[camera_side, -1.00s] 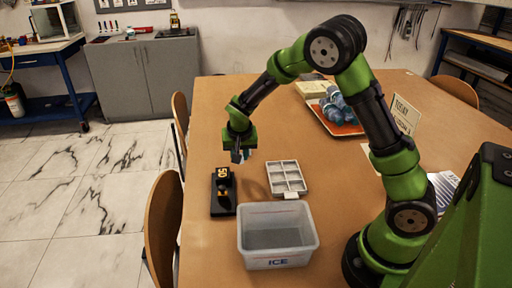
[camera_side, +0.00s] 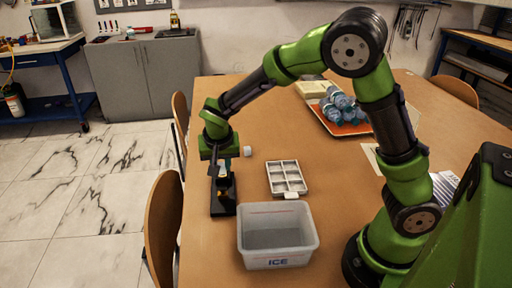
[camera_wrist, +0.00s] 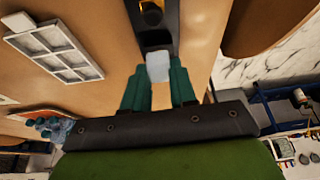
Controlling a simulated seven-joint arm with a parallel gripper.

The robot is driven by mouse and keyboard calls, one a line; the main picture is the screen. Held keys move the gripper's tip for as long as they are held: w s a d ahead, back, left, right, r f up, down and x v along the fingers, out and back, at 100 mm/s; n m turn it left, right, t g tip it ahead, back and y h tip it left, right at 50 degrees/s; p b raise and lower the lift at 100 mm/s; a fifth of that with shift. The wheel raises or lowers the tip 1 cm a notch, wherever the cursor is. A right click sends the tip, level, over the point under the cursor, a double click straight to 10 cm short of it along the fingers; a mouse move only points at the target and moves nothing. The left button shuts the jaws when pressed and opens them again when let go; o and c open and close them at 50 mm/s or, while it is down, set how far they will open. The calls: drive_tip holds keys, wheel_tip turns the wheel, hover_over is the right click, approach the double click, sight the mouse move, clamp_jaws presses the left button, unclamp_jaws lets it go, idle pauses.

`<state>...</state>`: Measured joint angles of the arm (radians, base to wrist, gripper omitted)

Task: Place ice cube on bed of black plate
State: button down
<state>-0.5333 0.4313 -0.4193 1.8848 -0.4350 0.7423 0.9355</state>
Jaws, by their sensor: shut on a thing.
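My gripper (camera_side: 222,172) points down over the black plate (camera_side: 222,208), a dark stand with yellow-orange parts near the left edge of the table. My gripper is shut on the ice cube, a pale, whitish block (camera_wrist: 158,66) between the two teal fingers (camera_wrist: 158,88) in the wrist view. The black plate (camera_wrist: 155,38) lies just beyond the cube there, with a yellow ring on it. The cube overlaps the near part of the plate in that view. I cannot tell whether the cube touches the plate. In the side view the arm and fingers partly cover the plate.
A white compartment tray (camera_side: 287,178) lies right of the plate, with a small white piece (camera_side: 291,195) at its front edge. A bin marked ICE (camera_side: 278,240) stands in front. A small white object (camera_side: 247,150) lies behind. An orange tray (camera_side: 350,127) holds blue bottles farther back.

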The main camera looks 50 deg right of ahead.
sight(222, 181)
drive_tip(key=shift+f, duration=3.15)
drive_tip(key=shift+f, duration=0.1)
drive_tip(key=c, duration=0.9)
unclamp_jaws()
drive_tip(key=v, duration=1.1)
drive_tip(key=s+d+r+n+t+y, duration=0.1)
drive_tip(key=s+r+n+t+y, duration=0.1)
drive_tip(key=s+r, duration=0.3)
drive_tip(key=s+r+n+t+y, duration=0.2)
drive_tip(key=s+r, duration=0.4)
drive_tip(key=s, duration=0.7)
drive_tip(key=shift+d+r+n+y, duration=0.2)
drive_tip(key=shift+d+n+y, duration=0.2)
drive_tip(key=shift+n+y, duration=0.15)
